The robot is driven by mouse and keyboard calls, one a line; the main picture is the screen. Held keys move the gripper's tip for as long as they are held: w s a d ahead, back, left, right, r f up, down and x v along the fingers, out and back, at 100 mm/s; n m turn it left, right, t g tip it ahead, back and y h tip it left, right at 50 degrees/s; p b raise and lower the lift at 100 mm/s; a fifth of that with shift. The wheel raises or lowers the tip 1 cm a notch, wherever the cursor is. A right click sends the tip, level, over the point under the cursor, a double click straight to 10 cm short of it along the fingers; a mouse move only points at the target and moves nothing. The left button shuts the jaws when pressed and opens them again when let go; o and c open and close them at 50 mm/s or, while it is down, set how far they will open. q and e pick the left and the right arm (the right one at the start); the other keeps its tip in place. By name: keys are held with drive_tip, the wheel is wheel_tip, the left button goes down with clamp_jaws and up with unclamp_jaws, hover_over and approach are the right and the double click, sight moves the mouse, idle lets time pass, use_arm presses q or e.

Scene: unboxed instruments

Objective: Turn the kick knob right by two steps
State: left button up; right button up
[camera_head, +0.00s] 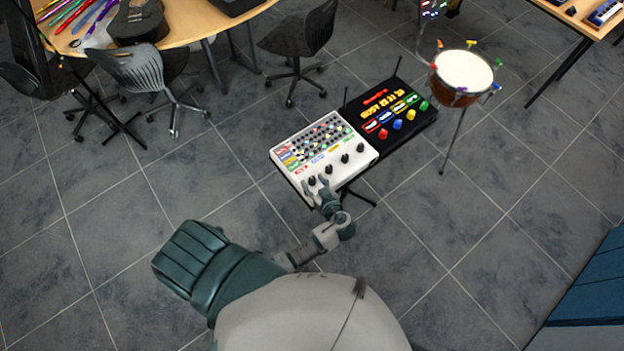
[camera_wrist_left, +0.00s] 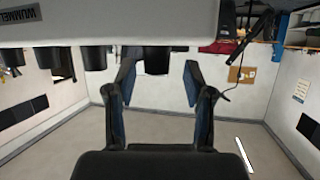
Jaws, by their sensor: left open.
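The white drum machine (camera_head: 352,167) has a row of black knobs along its near side. The knob at the left end of the row (camera_head: 311,181) is by my left gripper (camera_head: 317,184). Labels are too small to read, so I cannot tell which is the kick knob. In the left wrist view, which looks upside down, my left gripper (camera_wrist_left: 158,82) is open. Its two fingers stand apart on either side of a black knob (camera_wrist_left: 156,61), with visible gaps. Other black knobs (camera_wrist_left: 95,58) stick out to the left there. My right gripper is not in view.
A black device (camera_head: 405,112) with coloured buttons stands right beside the white one. A drum (camera_head: 463,74) on a stand is at the right. Chairs (camera_head: 299,38) and a wooden table (camera_head: 190,22) stand at the back left. The grey floor between is open.

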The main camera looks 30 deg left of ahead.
use_arm(q)
drive_tip(key=x, duration=0.2)
drive_tip(key=shift+w+a+f, duration=0.1)
drive_tip(key=shift+a+f, duration=0.05)
drive_tip(key=shift+a, duration=0.15)
drive_tip(key=shift+w, duration=0.1)
drive_tip(key=shift+d, duration=0.8)
drive_tip(key=shift+c, duration=0.8)
drive_tip(key=c, duration=0.8)
drive_tip(key=shift+a, duration=0.6)
clamp_jaws()
drive_tip(key=shift+d, duration=0.1)
drive_tip(key=shift+m+t, duration=0.5)
drive_tip(key=m+t+h, duration=0.3)
drive_tip(key=m+h, duration=0.1)
drive_tip(key=h, duration=0.1)
drive_tip(key=shift+m, duration=0.4)
drive_tip(key=m+t+h, duration=0.1)
drive_tip(key=m+h, duration=0.1)
drive_tip(key=shift+m+h+p, duration=0.3)
drive_tip(key=shift+h+p, duration=0.05)
drive_tip(key=shift+h, duration=0.05)
drive_tip(key=shift+m+t+h+p, duration=0.4)
drive_tip(key=shift+m+h+p, duration=0.8)
drive_tip(key=shift+m+h, duration=0.65)
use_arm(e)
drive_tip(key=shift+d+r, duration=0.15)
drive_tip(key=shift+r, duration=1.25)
